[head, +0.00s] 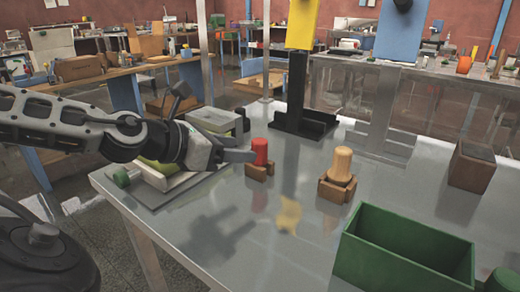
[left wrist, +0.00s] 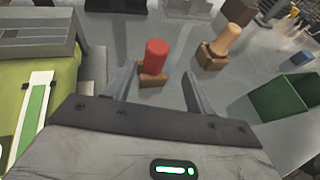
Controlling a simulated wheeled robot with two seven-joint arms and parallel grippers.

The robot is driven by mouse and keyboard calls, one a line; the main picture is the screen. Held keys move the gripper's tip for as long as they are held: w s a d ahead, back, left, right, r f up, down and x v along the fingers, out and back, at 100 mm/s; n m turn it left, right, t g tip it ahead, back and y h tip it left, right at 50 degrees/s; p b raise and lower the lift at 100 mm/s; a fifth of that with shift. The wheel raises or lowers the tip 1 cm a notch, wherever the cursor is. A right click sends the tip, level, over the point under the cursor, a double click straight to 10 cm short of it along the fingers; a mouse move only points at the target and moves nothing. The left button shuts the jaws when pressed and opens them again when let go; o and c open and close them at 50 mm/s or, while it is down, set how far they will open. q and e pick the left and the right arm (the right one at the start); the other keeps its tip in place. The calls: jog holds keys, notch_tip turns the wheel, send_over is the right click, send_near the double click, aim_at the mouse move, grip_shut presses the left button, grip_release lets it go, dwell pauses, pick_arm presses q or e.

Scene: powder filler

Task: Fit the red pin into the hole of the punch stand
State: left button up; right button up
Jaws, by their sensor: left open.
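The red pin (head: 260,150) stands upright in a small brown wooden holder (head: 258,170) on the grey table. The pin also shows in the left wrist view (left wrist: 156,55), just beyond the fingertips. My left gripper (head: 242,146) is open and empty, just left of the pin at about its height. In the left wrist view, the gripper's fingers (left wrist: 156,78) lie on either side of the line to the pin. Whether a finger touches the pin I cannot tell. I cannot tell for sure which thing is the punch stand, and no open hole shows. My right gripper is not in view.
A tan wooden pin (head: 341,163) stands in a second wooden holder (head: 337,190) to the right. A green open box (head: 405,250) is at the front right, a brown block (head: 471,168) behind it. A black stand (head: 297,90) with a yellow panel rises behind the red pin.

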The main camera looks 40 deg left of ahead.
aim_at(265, 151)
pick_arm(q)
jog(key=x, duration=0.3)
jog(key=shift+w+f+p, duration=0.15)
jog(key=shift+w+p, duration=0.1)
jog(key=shift+p, duration=0.15)
jog(key=shift+a+p+x, duration=0.15)
jog(key=shift+p+x, duration=0.4)
jog(key=shift+x, duration=0.8)
jog(key=shift+a+p+x, duration=0.15)
jog(key=shift+p+x, duration=0.35)
jog(key=shift+x, duration=0.85)
jog(key=c, duration=1.1)
